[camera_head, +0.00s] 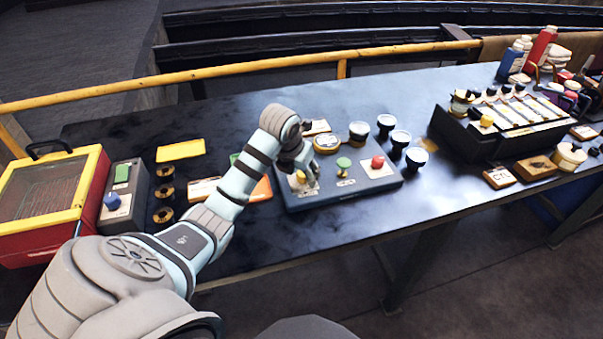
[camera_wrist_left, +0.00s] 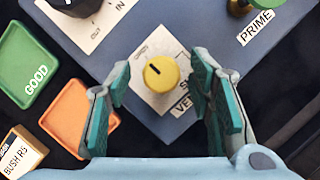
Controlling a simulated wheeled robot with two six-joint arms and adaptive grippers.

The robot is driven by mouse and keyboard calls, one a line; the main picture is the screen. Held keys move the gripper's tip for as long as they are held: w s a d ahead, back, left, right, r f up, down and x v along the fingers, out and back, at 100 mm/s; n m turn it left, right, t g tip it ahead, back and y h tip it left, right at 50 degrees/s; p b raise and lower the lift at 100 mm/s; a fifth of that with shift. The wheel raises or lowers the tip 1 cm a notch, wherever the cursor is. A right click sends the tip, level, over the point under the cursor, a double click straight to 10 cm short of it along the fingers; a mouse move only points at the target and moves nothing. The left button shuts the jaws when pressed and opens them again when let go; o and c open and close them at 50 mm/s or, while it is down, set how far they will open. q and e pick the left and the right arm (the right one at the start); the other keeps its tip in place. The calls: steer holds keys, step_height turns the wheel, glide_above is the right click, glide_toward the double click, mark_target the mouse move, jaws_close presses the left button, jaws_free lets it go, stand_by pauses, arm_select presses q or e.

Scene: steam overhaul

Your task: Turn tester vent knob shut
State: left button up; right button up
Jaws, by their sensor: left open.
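The tester (camera_head: 335,196) is a blue-grey box on the dark bench. Its yellow vent knob (camera_wrist_left: 160,73) sits on a white plate in the left wrist view, and shows in the head view (camera_head: 301,177) beside my gripper. My right gripper is not in view.
The tester also carries a green knob (camera_head: 343,163), a red knob (camera_head: 378,162) and a gauge (camera_head: 326,143). A green tray (camera_wrist_left: 25,70) and an orange tray (camera_wrist_left: 78,117) lie beside it. Dark cups (camera_head: 400,139) stand to its right.

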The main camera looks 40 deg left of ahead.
arm_select(q)
steer(key=shift+d, duration=0.1)
jaws_close()
steer(key=shift+m, duration=0.4)
steer(key=m+h, duration=0.1)
steer(key=m, duration=0.2)
steer(key=shift+b, duration=0.3)
steer(key=m, duration=0.1)
steer(key=m+h+b, duration=0.1)
steer(key=m, duration=0.1)
steer(key=m+h, duration=0.1)
steer(key=shift+w+a+g, duration=0.1)
steer(key=shift+a+g, duration=0.15)
steer(key=shift+g, duration=0.05)
steer(key=m+h+b, duration=0.1)
steer(key=m, duration=0.2)
steer(key=m+g+b, duration=0.1)
steer(key=m, duration=0.1)
steer(key=shift+w+m+g+h, duration=0.1)
steer(key=shift+m+g+h, duration=0.2)
steer(key=shift+m+h, duration=0.1)
steer(key=m, duration=0.2)
steer(key=m+g+b, duration=0.1)
steer(key=m, duration=0.1)
steer(key=shift+a+g, duration=0.1)
steer(key=shift+g, duration=0.2)
steer(key=shift+m, duration=0.3)
